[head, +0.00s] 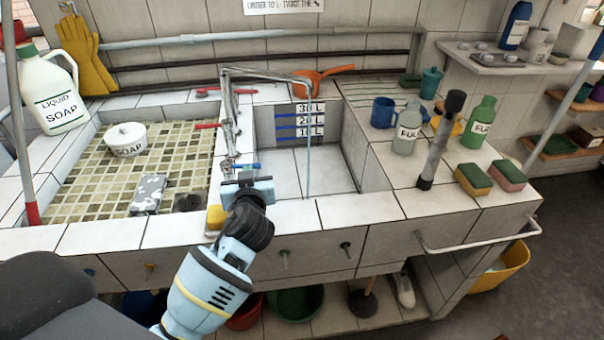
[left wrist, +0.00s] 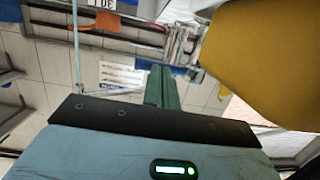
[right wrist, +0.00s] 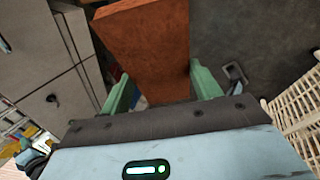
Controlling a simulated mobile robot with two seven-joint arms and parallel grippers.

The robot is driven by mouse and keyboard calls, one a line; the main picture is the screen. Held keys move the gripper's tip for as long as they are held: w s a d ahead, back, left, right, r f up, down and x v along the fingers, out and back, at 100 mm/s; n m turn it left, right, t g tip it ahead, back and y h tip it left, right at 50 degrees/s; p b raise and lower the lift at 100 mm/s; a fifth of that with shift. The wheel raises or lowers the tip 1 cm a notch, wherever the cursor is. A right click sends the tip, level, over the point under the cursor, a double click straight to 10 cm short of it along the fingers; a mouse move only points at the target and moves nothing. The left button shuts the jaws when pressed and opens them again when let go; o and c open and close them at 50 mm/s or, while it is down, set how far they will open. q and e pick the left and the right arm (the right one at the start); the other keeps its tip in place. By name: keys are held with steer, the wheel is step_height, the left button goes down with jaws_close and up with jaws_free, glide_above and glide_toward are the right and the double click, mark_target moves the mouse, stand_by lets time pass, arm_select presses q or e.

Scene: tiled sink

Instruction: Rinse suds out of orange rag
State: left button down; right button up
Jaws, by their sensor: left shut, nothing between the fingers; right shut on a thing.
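An orange-brown slab-like cloth, which looks like the orange rag (right wrist: 150,45), is held between the green fingers of my right gripper (right wrist: 162,88). The right gripper and rag are outside the head view. My left gripper (head: 247,184) is at the front left corner of the tiled sink basin (head: 285,170), close to the blue-handled tap (head: 245,166). Its fingers are shut and empty in the left wrist view (left wrist: 160,85). Whether it touches the tap cannot be told. A thin stream of water (head: 308,150) falls from the swing spout (head: 265,74) into the basin. I cannot make out suds on the rag.
A soap bowl (head: 127,140) and grey brush-like block (head: 149,193) are in the left mosaic basin. A yellow block (head: 215,216) sits beside my left gripper. Bottles (head: 406,130), a dark upright post (head: 440,140) and sponges (head: 473,180) stand right. A rail (head: 480,242) projects at the front.

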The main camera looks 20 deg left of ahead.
arm_select(q)
steer(key=shift+s, duration=0.1)
steer(key=v, duration=1.2)
steer(key=shift+b, duration=0.35)
arm_select(e)
steer(key=shift+s+f, duration=0.25)
steer(key=shift+f, duration=0.4)
